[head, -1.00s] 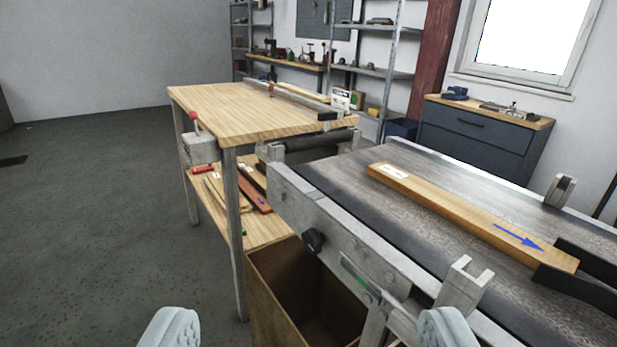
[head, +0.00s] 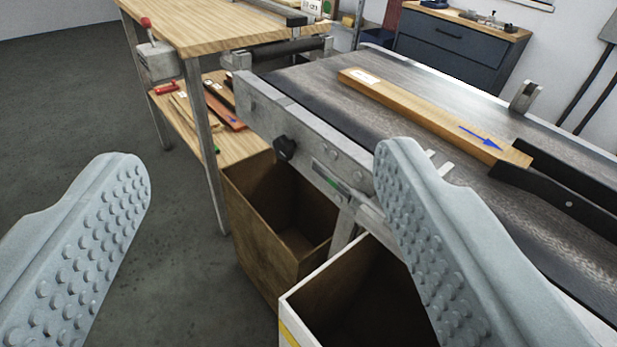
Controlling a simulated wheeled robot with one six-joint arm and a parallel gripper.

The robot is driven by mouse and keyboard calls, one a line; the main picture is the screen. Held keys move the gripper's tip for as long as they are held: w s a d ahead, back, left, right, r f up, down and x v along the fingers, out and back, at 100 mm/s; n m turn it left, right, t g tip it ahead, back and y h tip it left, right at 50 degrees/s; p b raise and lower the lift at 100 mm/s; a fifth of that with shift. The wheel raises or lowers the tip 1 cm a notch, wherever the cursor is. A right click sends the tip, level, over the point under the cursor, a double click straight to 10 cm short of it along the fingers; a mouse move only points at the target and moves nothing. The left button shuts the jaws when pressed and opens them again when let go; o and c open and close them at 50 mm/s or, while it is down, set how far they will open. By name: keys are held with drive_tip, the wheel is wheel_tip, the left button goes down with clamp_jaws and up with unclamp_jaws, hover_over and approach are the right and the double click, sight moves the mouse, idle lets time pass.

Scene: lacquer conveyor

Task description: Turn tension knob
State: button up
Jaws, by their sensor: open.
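The tension knob (head: 285,148) is a small black knob on the grey side rail (head: 262,118) of the conveyor, near its left end. A small green indicator (head: 331,183) sits in a slot on the rail to the right of the knob. My gripper (head: 255,165) is open and empty. Its two pale, studded fingers stand wide apart in the foreground. The knob lies beyond them, in the gap between the fingers and nearer the right one. The right finger hides part of the rail and belt. Neither finger appears to touch the knob.
A wooden plank (head: 430,112) with a blue arrow lies on the dark belt (head: 320,98), by black guides (head: 560,190). Open bins, one brown (head: 262,235) and one white-edged (head: 300,325), stand below the rail. A wooden table (head: 205,30) stands behind. Floor at left is clear.

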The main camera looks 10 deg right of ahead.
drive_tip(key=w+a+f+n+g+h, duration=0.1)
drive_tip(key=w+f+n+g, duration=0.2)
drive_tip(key=w+f, duration=0.3)
drive_tip(key=w+a+f+n+g, duration=0.1)
drive_tip(key=w+f+n+g, duration=0.25)
drive_tip(key=f, duration=0.45)
drive_tip(key=n+h, duration=1.4)
drive_tip(key=n, duration=0.3)
approach(279, 150)
drive_tip(key=shift+t, duration=0.25)
drive_tip(key=x, duration=0.9)
drive_tip(key=shift+d+f, duration=0.15)
drive_tip(key=c, duration=1)
drive_tip(key=shift+m, duration=0.25)
